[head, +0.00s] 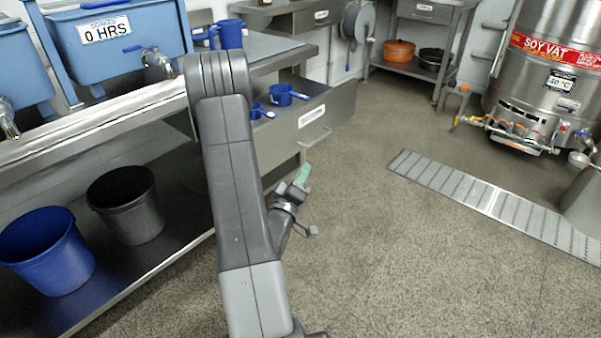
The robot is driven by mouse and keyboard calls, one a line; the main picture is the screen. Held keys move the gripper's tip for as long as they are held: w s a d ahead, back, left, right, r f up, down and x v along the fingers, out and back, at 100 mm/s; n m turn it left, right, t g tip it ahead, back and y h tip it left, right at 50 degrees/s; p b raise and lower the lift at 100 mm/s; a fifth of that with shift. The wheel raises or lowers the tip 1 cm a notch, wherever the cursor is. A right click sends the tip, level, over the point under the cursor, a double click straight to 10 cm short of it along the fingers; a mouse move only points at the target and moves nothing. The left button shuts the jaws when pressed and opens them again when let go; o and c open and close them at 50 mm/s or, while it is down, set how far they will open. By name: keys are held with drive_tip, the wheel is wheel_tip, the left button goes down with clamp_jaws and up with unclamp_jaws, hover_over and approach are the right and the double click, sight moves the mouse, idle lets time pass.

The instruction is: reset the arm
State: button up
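My arm rises through the middle of the head view and bends over at the top. My gripper (306,208) hangs to the right of the arm, over the open floor. Its two fingers stand apart with floor visible between them. A small pale green piece (302,174) shows at the upper finger; I cannot tell whether it is part of the finger or a separate thing. No object shows between the fingers.
A steel drawer (315,119) with blue scoops (281,95) is close behind the gripper. Left are a steel bench with blue tanks (118,37), a blue bucket (46,250) and a black bucket (125,204).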

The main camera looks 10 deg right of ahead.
sight(318, 140)
drive_tip(key=b+x, duration=0.1)
drive_tip(key=x, duration=1.2)
drive_tip(key=shift+w+d, duration=0.25)
drive_tip(key=shift+w+r, duration=0.15)
drive_tip(key=shift+w+a, duration=0.15)
drive_tip(key=shift+r, duration=0.1)
